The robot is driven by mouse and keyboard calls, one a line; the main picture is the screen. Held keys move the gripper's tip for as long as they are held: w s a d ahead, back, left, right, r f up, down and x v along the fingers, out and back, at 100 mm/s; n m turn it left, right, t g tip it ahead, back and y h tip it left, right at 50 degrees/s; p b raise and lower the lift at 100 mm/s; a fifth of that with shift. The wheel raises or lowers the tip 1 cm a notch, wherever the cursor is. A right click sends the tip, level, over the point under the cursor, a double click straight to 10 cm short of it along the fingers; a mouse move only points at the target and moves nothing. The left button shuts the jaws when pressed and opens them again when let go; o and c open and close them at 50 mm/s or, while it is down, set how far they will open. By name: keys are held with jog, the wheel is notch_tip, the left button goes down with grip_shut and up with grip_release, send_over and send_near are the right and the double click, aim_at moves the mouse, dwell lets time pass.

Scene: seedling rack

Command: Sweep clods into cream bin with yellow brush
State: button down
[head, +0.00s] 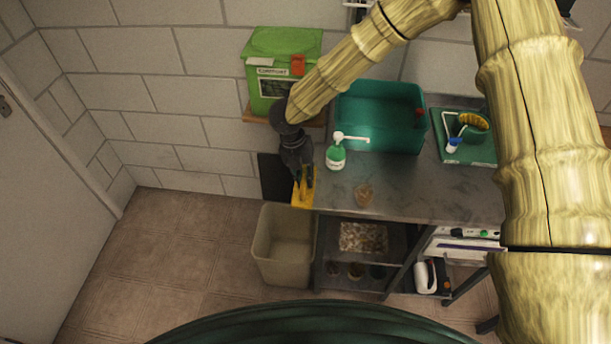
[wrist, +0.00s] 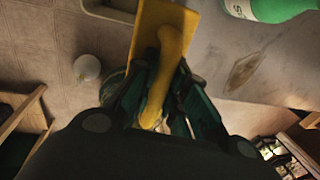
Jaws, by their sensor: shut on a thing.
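My gripper (head: 304,174) is shut on the handle of the yellow brush (head: 303,193) at the left front corner of the bench. In the wrist view the yellow brush (wrist: 168,42) runs up from between my fingers. The cream bin (head: 284,246) stands on the floor below that corner, and its inside looks empty from here. Part of a pale rim, likely the bin's (wrist: 110,12), shows at the top of the wrist view. I cannot make out any clods on the bench; the brush and gripper hide part of that corner.
A white-and-green pump bottle (head: 336,156) stands close right of my gripper. A teal tub (head: 380,117), a green tray (head: 466,151) and a green compost box (head: 268,92) are farther back. Bare bench (head: 430,196) lies front right.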

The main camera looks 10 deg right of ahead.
jog(key=shift+s+d+r+p, duration=0.1)
jog(key=shift+d+r+p, duration=0.4)
jog(key=shift+r+p, duration=0.5)
jog(key=shift+s+d+r+p, duration=0.15)
jog(key=shift+d+r+p, duration=0.4)
jog(key=shift+r, duration=0.8)
jog(key=shift+s+d+r+p, duration=0.1)
jog(key=shift+d+r+p, duration=0.3)
jog(key=shift+r+p, duration=0.65)
jog(key=shift+r, duration=0.1)
